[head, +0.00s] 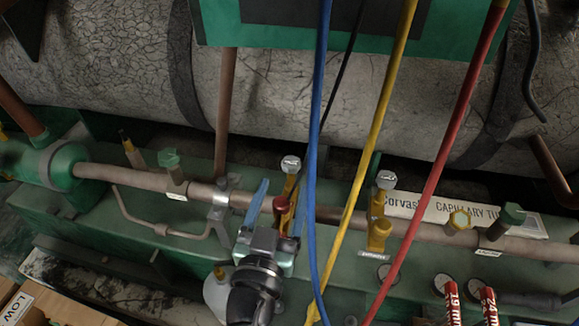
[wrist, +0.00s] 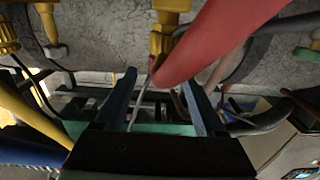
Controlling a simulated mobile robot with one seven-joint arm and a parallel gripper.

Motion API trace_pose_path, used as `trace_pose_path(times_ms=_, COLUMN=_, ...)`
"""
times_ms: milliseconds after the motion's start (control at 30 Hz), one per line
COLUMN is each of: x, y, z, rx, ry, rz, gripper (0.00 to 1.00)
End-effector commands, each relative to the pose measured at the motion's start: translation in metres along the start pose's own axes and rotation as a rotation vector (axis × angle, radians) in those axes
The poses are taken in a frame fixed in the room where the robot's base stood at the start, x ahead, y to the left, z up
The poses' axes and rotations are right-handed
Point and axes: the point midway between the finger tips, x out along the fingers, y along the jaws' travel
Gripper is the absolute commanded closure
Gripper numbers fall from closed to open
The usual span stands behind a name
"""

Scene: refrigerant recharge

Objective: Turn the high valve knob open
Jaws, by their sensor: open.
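In the head view my gripper (head: 278,212) is open, its two blue fingers pointing up toward the copper pipe. A small red knob or handle end (head: 281,203) on a brass fitting shows between the fingers. In the wrist view a thick red rounded piece (wrist: 215,40) crosses the upper middle, its end near the gap between the fingers (wrist: 165,105). A yellow fitting (wrist: 166,12) is behind it. Whether the fingers touch the red piece cannot be told. No label naming the high valve can be read.
A blue hose (head: 318,130), a yellow hose (head: 379,130) and a red hose (head: 440,150) hang across the space right of my gripper. Grey-capped yellow valves (head: 379,235) stand along the copper pipe (head: 410,228). A large cracked tank (head: 300,95) lies behind. A LOW-labelled box (head: 45,308) is bottom left.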

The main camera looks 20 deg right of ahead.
Motion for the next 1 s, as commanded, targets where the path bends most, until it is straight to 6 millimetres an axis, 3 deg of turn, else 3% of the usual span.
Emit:
trace_pose_path(times_ms=100, x=0.024, y=0.001, z=-0.001, rx=0.001, ry=0.003, rz=0.003, gripper=0.29)
trace_pose_path(times_ms=300, x=0.051, y=0.0, z=0.0, rx=0.0, ry=0.002, rz=0.001, gripper=0.29)
trace_pose_path(times_ms=767, x=0.062, y=0.0, z=0.0, rx=0.0, ry=0.001, rz=0.0, gripper=0.29)
trace_pose_path(times_ms=1000, x=0.062, y=0.0, z=0.0, rx=0.0, ry=0.0, rz=0.0, gripper=0.72)
